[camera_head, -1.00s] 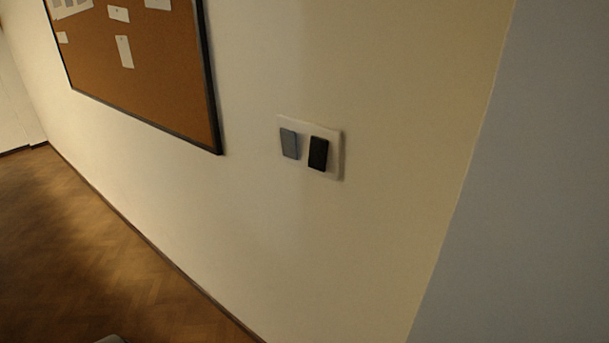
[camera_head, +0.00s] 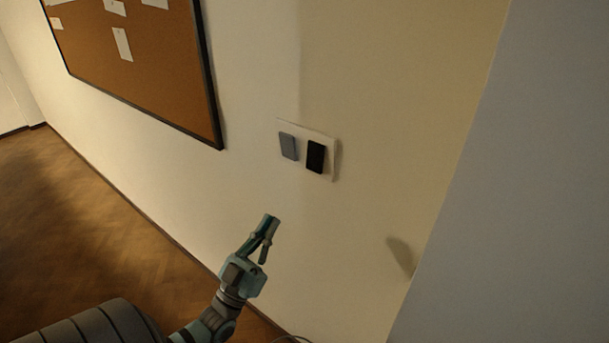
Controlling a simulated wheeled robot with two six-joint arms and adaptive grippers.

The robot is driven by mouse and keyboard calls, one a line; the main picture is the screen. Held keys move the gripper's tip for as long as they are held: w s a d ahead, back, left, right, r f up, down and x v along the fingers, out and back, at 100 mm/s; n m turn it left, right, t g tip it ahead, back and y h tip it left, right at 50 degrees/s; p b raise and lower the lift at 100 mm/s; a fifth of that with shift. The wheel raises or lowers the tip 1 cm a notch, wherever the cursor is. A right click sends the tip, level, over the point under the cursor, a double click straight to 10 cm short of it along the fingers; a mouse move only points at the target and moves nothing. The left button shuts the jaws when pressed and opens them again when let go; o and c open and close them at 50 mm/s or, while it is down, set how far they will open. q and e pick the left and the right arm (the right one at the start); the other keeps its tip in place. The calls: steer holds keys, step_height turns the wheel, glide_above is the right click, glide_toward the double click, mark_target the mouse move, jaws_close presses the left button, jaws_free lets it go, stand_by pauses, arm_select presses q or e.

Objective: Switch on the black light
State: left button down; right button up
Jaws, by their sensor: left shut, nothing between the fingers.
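A pale switch plate (camera_head: 310,132) is on the cream wall, with two rockers side by side. The right rocker is the black switch (camera_head: 316,157); the left one is a blue-grey switch (camera_head: 288,146). I cannot tell from their tilt which way either is set. My left gripper (camera_head: 268,222) is shut and empty, below and to the left of the black switch, its fingertips pointing up. It is apart from the plate. My right gripper is not in view.
A cork board (camera_head: 150,60) with a dark frame and white papers hangs to the left of the plate. A grey wall face (camera_head: 510,200) stands at the right. A wooden floor (camera_head: 70,220) lies at the lower left. The wall around the plate is clear.

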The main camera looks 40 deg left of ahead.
arm_select(q)
steer(key=shift+f, duration=0.1)
steer(key=p, duration=0.2)
glide_toward(316, 158)
step_height(316, 158, up, 3)
steer(key=shift+w+f+b, duration=0.15)
steer(key=shift+w+b, duration=0.35)
steer(key=shift+w, duration=1.35)
